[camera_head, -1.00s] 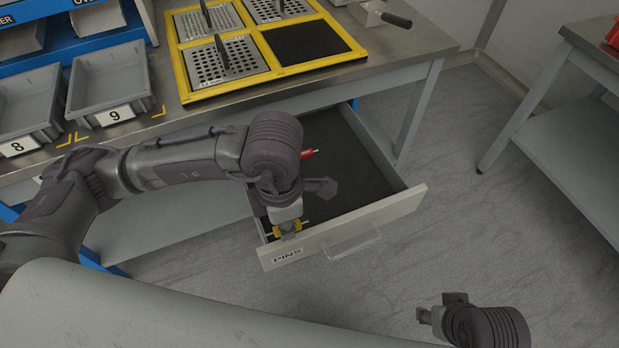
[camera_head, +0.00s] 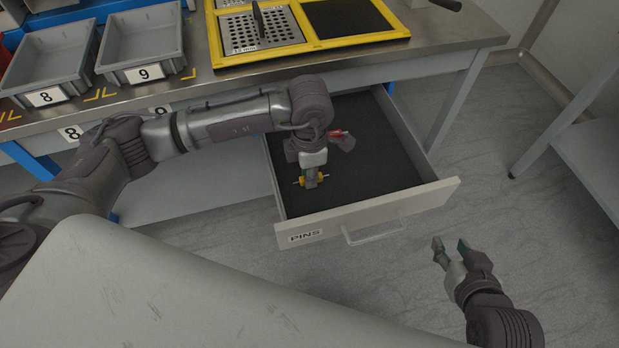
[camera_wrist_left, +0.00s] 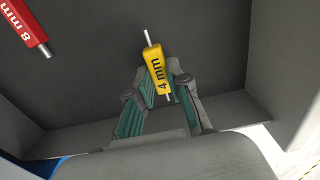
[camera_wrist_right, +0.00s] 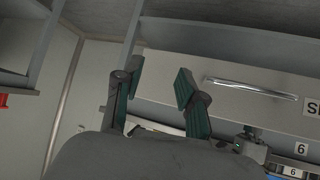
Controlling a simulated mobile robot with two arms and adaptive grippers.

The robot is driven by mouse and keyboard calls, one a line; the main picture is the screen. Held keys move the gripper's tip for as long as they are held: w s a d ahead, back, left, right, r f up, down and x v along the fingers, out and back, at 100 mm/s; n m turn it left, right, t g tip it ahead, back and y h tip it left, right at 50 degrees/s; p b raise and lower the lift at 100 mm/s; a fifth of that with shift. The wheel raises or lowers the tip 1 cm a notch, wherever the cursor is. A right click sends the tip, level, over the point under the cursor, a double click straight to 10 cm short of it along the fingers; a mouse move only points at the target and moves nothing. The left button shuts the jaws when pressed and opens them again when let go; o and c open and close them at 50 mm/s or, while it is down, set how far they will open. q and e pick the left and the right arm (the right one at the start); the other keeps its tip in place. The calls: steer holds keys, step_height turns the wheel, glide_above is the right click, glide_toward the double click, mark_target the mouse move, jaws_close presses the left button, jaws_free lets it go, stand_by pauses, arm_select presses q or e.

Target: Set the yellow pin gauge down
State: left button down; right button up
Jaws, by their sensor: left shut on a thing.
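The yellow pin gauge (camera_head: 302,181), marked "4 mm", is held by my left gripper (camera_head: 311,182) over the open drawer labelled PINS. In the left wrist view the yellow pin gauge (camera_wrist_left: 157,68) sits between the fingertips of the left gripper (camera_wrist_left: 158,92), with metal pins at both ends. I cannot tell whether it touches the drawer floor. The drawer (camera_head: 390,207) has a dark lined floor. My right gripper (camera_head: 452,248) is open and empty, apart from the drawer's right front, and its fingers are spread in the right wrist view (camera_wrist_right: 156,92).
A red pin gauge (camera_wrist_left: 25,22) marked "8 mm" lies in the drawer; it also shows behind my left gripper (camera_head: 338,133). Grey bins (camera_head: 140,50) and a yellow-framed tray (camera_head: 330,44) stand on the bench above. Much of the drawer floor is clear.

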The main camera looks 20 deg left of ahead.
arm_select(q)
steer(key=shift+f, duration=0.8)
arm_select(e)
steer(key=shift+w+a+r+t, duration=0.3)
steer(key=shift+w+r+t, duration=0.2)
steer(key=shift+w+r, duration=0.15)
steer(key=shift+w, duration=0.1)
arm_select(q)
steer(key=shift+f, duration=0.1)
steer(key=c, duration=1.1)
jaws_free()
arm_select(e)
steer(key=shift+w+a+r+t, duration=0.1)
steer(key=shift+w+r+t, duration=0.05)
steer(key=shift+r+t, duration=0.15)
